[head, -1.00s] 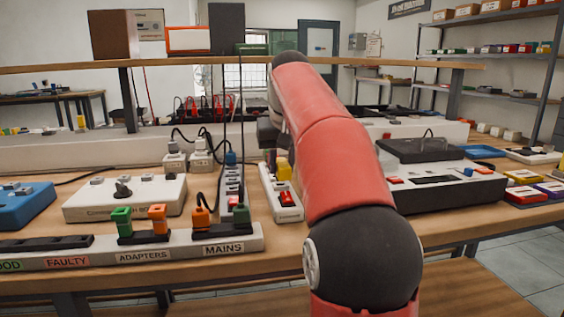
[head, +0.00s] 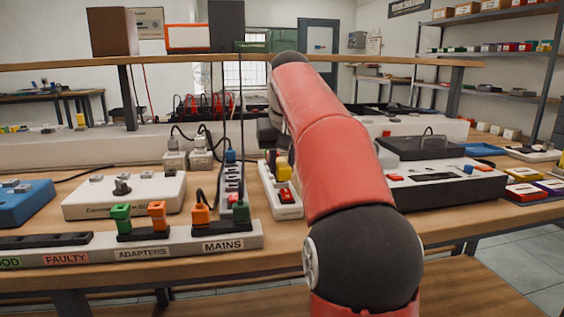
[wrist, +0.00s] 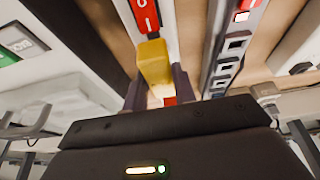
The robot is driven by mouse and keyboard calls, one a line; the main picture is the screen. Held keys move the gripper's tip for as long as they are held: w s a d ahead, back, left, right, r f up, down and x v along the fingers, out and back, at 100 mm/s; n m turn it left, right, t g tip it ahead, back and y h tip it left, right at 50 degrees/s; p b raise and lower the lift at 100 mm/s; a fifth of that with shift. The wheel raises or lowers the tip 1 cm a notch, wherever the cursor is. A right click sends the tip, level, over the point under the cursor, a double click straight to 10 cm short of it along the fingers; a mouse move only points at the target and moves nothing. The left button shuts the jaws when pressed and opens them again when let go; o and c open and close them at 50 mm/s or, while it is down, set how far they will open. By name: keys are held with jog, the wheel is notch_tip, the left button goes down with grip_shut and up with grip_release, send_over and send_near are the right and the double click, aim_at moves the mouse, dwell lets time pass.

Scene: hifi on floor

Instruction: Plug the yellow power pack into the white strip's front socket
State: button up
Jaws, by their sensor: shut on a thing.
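The yellow power pack (head: 284,171) is between the fingers of my gripper (wrist: 158,88), which is shut on it. In the wrist view, the yellow pack (wrist: 153,62) stands out beyond the fingertips. The white strip (head: 289,212) lies on the bench, pointing away from me, with a red switch (head: 286,196) near its front end. The pack is over the strip, behind the switch. The strip (wrist: 124,12) and its red switch (wrist: 145,14) also show in the wrist view. The socket under the pack is hidden, and I cannot tell whether the pack touches it.
A grey strip (head: 232,184) with plugs and cables runs close on the left. A long strip labelled MAINS and ADAPTERS (head: 180,246) lies along the front edge. A black-and-white device (head: 450,187) stands to the right, partly behind my arm. Several adapters stand on the left.

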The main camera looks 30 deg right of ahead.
jog(key=shift+f, duration=0.4)
jog(key=shift+f, duration=0.2)
dwell(3.0)
jog(key=o, duration=1)
jog(key=p+v, duration=0.2)
jog(key=v, duration=0.5)
jog(key=shift+s+r, duration=0.1)
jog(key=shift+r, duration=3.3)
jog(key=shift+s, duration=0.15)
